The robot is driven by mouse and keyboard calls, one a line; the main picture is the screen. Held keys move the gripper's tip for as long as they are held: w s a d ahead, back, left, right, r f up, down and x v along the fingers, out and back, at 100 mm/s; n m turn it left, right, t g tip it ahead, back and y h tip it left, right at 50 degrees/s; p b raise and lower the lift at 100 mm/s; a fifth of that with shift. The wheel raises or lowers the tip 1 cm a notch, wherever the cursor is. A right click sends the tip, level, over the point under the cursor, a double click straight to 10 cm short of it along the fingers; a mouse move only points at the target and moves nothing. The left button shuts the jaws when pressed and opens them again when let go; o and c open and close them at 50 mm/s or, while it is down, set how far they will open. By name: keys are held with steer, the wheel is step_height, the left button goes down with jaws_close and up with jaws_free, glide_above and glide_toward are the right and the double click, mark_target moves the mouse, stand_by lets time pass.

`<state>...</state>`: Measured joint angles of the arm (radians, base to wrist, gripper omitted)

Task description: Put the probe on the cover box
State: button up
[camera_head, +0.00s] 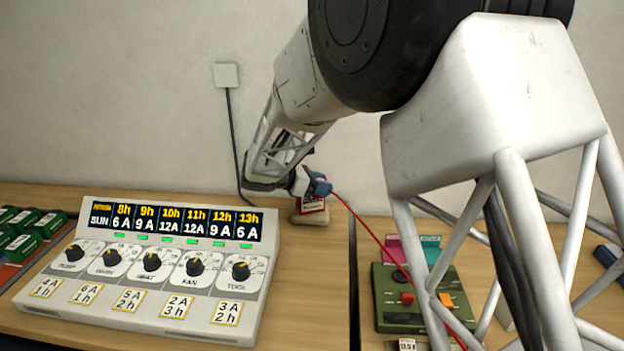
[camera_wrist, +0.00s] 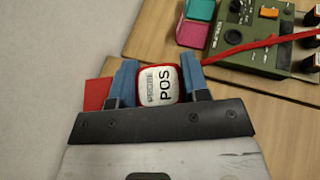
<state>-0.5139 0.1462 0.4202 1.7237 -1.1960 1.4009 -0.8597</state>
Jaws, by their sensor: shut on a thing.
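The probe (camera_wrist: 160,86) is a white piece with a red edge, marked "PROBE POS". In the wrist view it sits between the two blue fingers of my gripper (camera_wrist: 158,84), which are shut on it. In the head view my gripper (camera_head: 316,186) is near the back of the wooden top, right above a small beige block with a red and white upper part (camera_head: 310,214). I cannot tell whether this block is the cover box, nor whether the probe touches it. A red patch (camera_wrist: 97,94) shows left of the fingers in the wrist view.
A red lead (camera_head: 372,235) runs from the gripper to the right, past a green meter (camera_head: 391,314) with pink and teal pieces behind it. A white console with knobs (camera_head: 150,285) stands at left front. Green blocks (camera_head: 30,222) lie at far left. A wall is behind.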

steer(key=w+a, duration=0.1)
steer(key=w, duration=0.3)
steer(key=w+a, duration=0.1)
steer(key=w, duration=0.3)
steer(key=w+a+f, duration=0.1)
steer(key=w, duration=0.3)
steer(key=shift+a+f, duration=0.1)
steer(key=shift+a, duration=0.2)
steer(key=shift+f, duration=0.1)
steer(key=shift+f, duration=1.65)
steer(key=shift+f, duration=0.15)
steer(key=o, duration=0.9)
steer(key=shift+o, duration=0.2)
steer(key=shift+a, duration=0.1)
steer(key=v, duration=1.2)
steer(key=shift+r, duration=0.25)
